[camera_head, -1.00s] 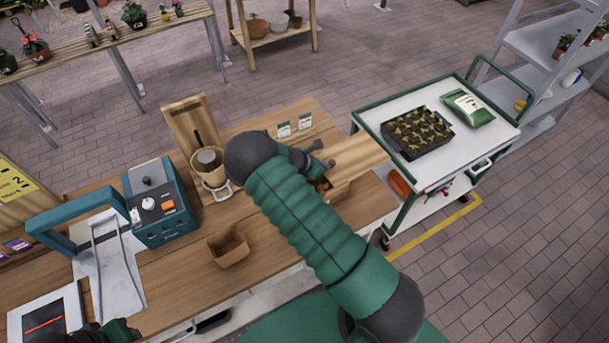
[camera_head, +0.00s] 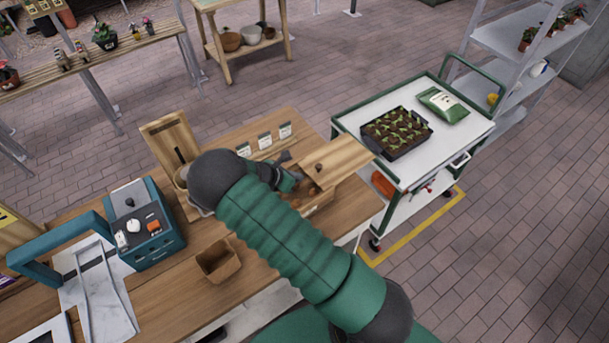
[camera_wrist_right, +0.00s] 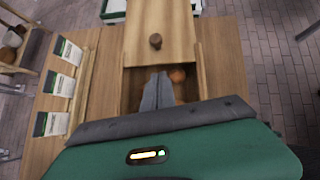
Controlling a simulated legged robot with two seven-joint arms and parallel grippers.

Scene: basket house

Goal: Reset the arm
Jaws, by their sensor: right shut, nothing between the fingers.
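My right arm reaches across the workbench in the head view, and my right gripper (camera_head: 296,165) is at the partly open wooden box (camera_head: 320,203). In the right wrist view the gripper's grey fingers (camera_wrist_right: 157,92) are shut with nothing between them, over the box's opening. The box's wooden lid (camera_head: 338,160) is slid partly off toward the cart, and its round knob (camera_wrist_right: 155,41) shows in the wrist view. Round brown things (camera_wrist_right: 178,76) lie inside the box, partly hidden by the fingers. My left gripper is not in view.
Seed packets (camera_head: 265,140) stand beside the box. A small empty brown pot (camera_head: 218,261) and a teal machine (camera_head: 143,222) are on the bench. A cart (camera_head: 355,122) with a seedling tray (camera_head: 396,132) stands right of the bench. My arm hides part of the bench.

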